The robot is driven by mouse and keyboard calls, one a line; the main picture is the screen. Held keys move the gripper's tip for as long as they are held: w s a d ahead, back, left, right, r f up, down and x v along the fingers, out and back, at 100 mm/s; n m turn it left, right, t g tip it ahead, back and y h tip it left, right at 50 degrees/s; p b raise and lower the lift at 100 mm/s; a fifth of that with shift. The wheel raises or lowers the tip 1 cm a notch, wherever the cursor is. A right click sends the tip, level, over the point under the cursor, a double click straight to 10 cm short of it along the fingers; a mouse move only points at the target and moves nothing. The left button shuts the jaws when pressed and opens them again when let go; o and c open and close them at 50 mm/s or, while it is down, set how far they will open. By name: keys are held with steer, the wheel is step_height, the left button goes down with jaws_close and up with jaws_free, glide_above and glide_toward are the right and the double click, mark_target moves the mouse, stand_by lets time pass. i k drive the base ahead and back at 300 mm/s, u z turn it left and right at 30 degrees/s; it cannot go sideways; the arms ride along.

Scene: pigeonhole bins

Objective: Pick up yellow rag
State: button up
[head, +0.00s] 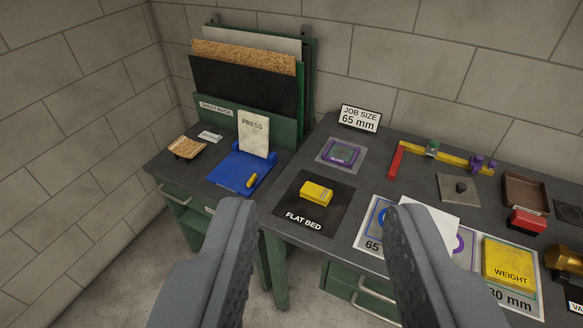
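A small yellow item (316,194), apparently the folded yellow rag, lies on the black mat marked FLAT BED (289,213). A pale mark shows on its near right end. My gripper (318,208) is open, with one grey finger at the lower left and the other at the lower right. The yellow item appears in the gap between the fingertips, farther off over the bench, and neither finger appears to touch it. Nothing is held.
A blue press (231,171) and a green sheet rack (276,124) stand to the left. A purple frame (342,152) lies behind the mat. A yellow WEIGHT block (509,264), white sheets and a red-yellow bar gauge (455,157) lie right. Walls close the back and left.

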mark_target(319, 195)
steer(key=u, duration=0.15)
steer(key=i, duration=1.3)
steer(key=u, duration=0.2)
